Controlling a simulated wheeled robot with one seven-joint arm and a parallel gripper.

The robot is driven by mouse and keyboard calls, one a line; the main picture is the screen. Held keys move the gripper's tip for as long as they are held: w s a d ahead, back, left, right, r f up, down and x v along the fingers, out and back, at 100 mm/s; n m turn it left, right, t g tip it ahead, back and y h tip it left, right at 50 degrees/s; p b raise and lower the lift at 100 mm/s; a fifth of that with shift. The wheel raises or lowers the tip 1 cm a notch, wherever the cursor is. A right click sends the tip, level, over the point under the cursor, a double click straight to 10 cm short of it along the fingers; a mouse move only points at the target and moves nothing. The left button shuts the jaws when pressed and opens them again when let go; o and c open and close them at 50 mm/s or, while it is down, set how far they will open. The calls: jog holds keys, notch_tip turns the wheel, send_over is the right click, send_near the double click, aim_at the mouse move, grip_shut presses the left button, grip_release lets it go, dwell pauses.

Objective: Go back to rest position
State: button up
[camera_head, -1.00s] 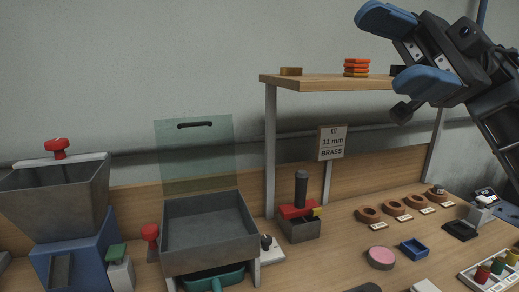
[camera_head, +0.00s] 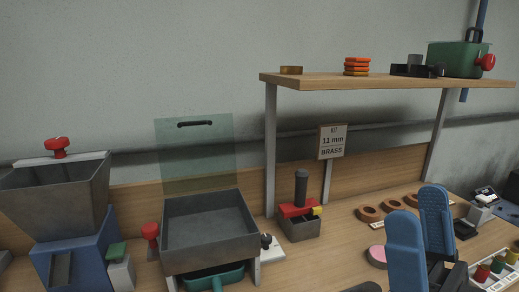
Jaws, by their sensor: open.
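My gripper (camera_head: 421,222) shows in the head view at the lower right, over the front of the workbench. Its two blue fingers point up and stand apart with nothing between them. The fingers cover part of the pink disc (camera_head: 376,255) and part of the row of brown rings. The rest of my arm is mostly below the picture edge.
A wooden shelf (camera_head: 370,82) on metal posts holds orange rings (camera_head: 356,67) and a green pot (camera_head: 457,60). A grey tray (camera_head: 208,225) with a clear raised panel (camera_head: 195,154) and a hopper (camera_head: 56,199) stand left. A sign (camera_head: 332,142) hangs below the shelf.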

jog(key=s+d+f+m+g+h, duration=0.2)
jog(key=s+f+g+h, duration=0.3)
jog(key=s+f+h, duration=0.3)
jog(key=s+d+f+m+g+h, duration=0.3)
jog(key=s+f+g+h, duration=0.3)
jog(key=s+f, duration=1)
jog(key=s+h, duration=0.2)
jog(key=shift+d+m+g+h, duration=0.3)
jog(key=shift+d+h, duration=0.1)
